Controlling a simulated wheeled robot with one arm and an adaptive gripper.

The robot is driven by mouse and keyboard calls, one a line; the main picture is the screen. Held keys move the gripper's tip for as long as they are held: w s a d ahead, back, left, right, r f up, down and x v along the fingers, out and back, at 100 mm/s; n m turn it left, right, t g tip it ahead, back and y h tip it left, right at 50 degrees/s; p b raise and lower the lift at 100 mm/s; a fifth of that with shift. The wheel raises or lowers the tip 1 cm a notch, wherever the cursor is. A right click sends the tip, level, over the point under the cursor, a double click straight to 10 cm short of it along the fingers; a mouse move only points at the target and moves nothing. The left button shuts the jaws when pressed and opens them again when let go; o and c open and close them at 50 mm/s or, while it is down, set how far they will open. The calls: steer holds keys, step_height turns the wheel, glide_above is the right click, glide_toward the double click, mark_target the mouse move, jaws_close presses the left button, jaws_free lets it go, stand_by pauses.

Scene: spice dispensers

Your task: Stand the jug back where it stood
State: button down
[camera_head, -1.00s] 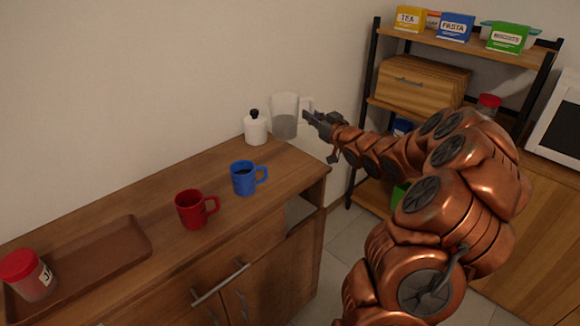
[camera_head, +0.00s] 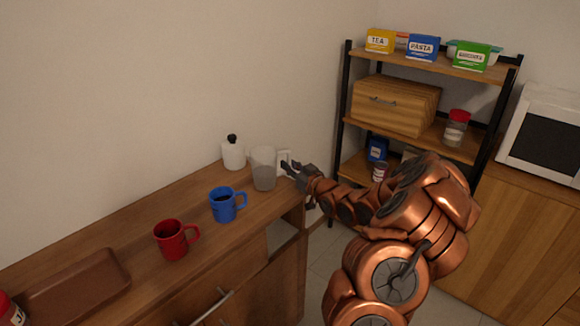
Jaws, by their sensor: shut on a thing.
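The jug (camera_head: 263,169) is a translucent grey vessel with a pale handle on its right side. It is upright at the back right end of the wooden counter. Its base appears at or very near the counter top; I cannot tell whether it touches. My gripper (camera_head: 288,170) is shut on the jug's handle from the right. The fingertips partly cover the handle.
A white canister with a black knob (camera_head: 233,154) stands just left of the jug. A blue mug (camera_head: 226,204) and a red mug (camera_head: 174,240) stand nearer. A brown tray (camera_head: 75,287) lies at the left. The counter's right edge is close to the jug.

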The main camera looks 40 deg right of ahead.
steer(key=shift+f, duration=0.2)
steer(key=shift+f, duration=0.15)
steer(key=c, duration=1.2)
jaws_free()
steer(key=shift+s+d+b, duration=0.2)
steer(key=shift+s+b, duration=0.85)
steer(key=shift+s, duration=4.95)
steer(key=shift+s, duration=0.1)
